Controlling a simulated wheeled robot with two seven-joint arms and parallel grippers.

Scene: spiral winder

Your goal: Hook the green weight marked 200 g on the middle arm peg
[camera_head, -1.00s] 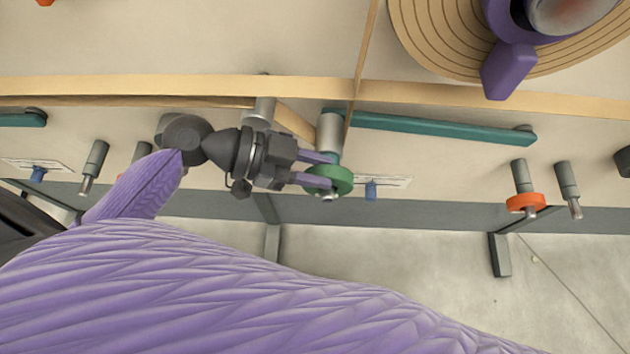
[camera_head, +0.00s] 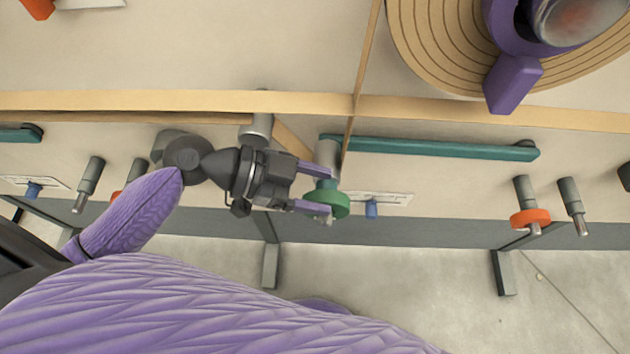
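The green weight (camera_head: 340,204) is a ring around the lower part of a grey peg (camera_head: 327,153) at the left end of a teal bar (camera_head: 430,147). The peg's tip shows just below the ring. No 200 g marking can be read. My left gripper (camera_head: 328,189) comes in from the left. Its two purple fingers are spread apart, one above the ring beside the peg and one at the ring's left edge. Whether the lower finger touches the ring cannot be told. My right gripper is not in view.
An orange ring weight (camera_head: 530,218) hangs on a peg at the right, beside a bare peg (camera_head: 571,195). Another bare peg (camera_head: 90,176) is at the left. A blue knob (camera_head: 371,209) sits right of the green weight. A wooden spiral disc (camera_head: 430,45) lies above.

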